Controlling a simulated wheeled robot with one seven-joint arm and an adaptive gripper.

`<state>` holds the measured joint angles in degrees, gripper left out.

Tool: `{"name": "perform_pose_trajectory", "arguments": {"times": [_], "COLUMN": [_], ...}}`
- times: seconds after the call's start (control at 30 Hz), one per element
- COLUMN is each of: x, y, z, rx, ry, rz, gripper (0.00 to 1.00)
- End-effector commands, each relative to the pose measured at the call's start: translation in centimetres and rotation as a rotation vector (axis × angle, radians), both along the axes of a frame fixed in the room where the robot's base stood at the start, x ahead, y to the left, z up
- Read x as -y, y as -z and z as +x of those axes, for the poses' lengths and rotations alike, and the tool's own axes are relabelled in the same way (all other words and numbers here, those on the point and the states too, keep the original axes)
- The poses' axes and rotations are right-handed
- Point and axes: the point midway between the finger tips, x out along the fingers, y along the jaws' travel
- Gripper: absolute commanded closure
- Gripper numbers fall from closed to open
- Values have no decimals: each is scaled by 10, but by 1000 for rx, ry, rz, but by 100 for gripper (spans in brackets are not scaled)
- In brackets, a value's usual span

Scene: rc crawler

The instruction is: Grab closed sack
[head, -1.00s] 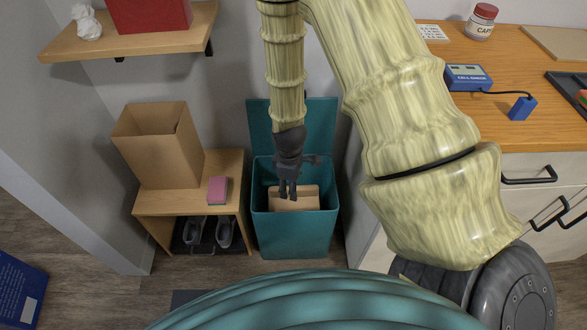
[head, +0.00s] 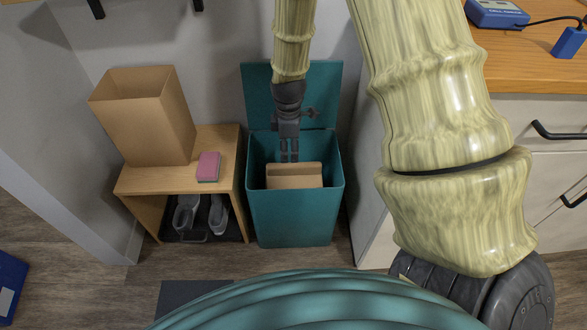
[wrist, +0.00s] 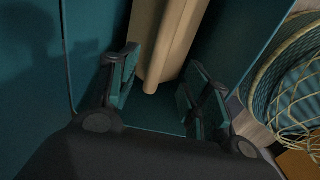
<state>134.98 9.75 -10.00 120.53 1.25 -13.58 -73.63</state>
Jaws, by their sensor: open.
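The closed sack (head: 294,176) is tan and sits inside the teal bin (head: 290,218), with the bin's lid standing open behind it. In the wrist view the sack (wrist: 172,35) shows as a tan body with a rolled edge. My gripper (head: 289,157) points down into the bin, at the far side of the sack's top edge. In the wrist view my gripper (wrist: 158,85) is open, its two fingers apart with the sack's edge showing between them. I cannot tell whether either finger touches the sack. The sack's lower part is hidden in the bin.
The bin walls stand close around my gripper. A wooden bench (head: 140,180) left of the bin holds an open cardboard box (head: 150,125) and a pink sponge (head: 208,167), with shoes below. A counter with drawers (head: 540,150) stands right.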

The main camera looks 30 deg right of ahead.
Motion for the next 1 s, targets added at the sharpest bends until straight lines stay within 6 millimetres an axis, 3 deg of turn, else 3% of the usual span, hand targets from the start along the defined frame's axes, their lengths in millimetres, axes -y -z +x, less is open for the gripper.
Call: {"name": "perform_pose_trajectory", "arguments": {"times": [0.1, 0.47, 0.73, 1.0], "x": [0, 4, 12, 13], "y": [22, 47, 80, 86], "z": [-1, -3, -7, -6], "rx": [-3, -2, -2, 0], "ry": [-1, 0, 0, 0], "rz": [1, 0, 0, 0], "gripper": [52, 52, 52, 52]}}
